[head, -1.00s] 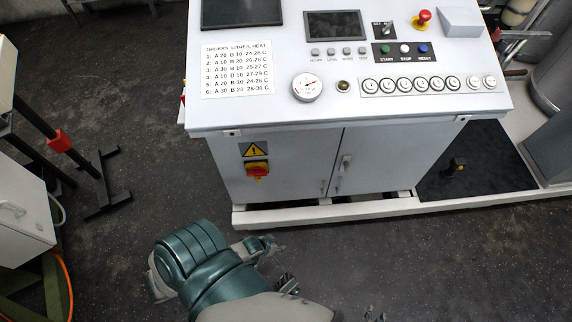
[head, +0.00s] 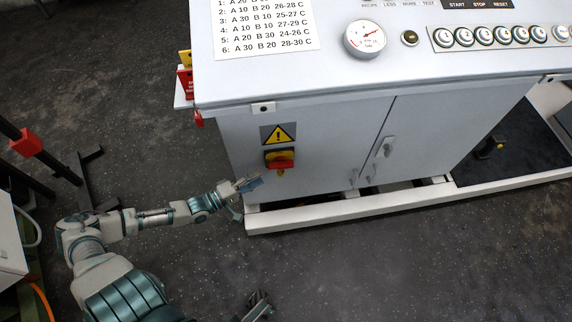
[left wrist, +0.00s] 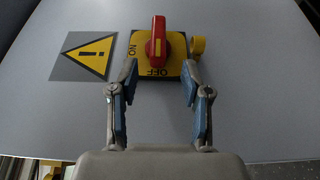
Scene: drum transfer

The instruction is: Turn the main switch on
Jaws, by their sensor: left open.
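The main switch (head: 280,158) is a red handle on a yellow plate, on the front of the white cabinet. In the left wrist view the red handle (left wrist: 157,40) lies upright in the picture, its lower end at the OFF mark; the ON mark is at the left. My left gripper (head: 249,185) is low and left of the switch in the head view. In the left wrist view its open, empty fingers (left wrist: 160,95) straddle the plate's lower part in the picture; whether they touch it I cannot tell. A gripper at the bottom edge (head: 258,305), apparently my right one, is partly cut off.
A yellow warning sign (head: 278,134) is by the switch, and a yellow tab (left wrist: 198,45) sits at the plate's edge. Cabinet doors with a handle (head: 385,147) are to the right. A white base rail (head: 330,211) runs along the floor. A red-collared stand (head: 27,143) is at left.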

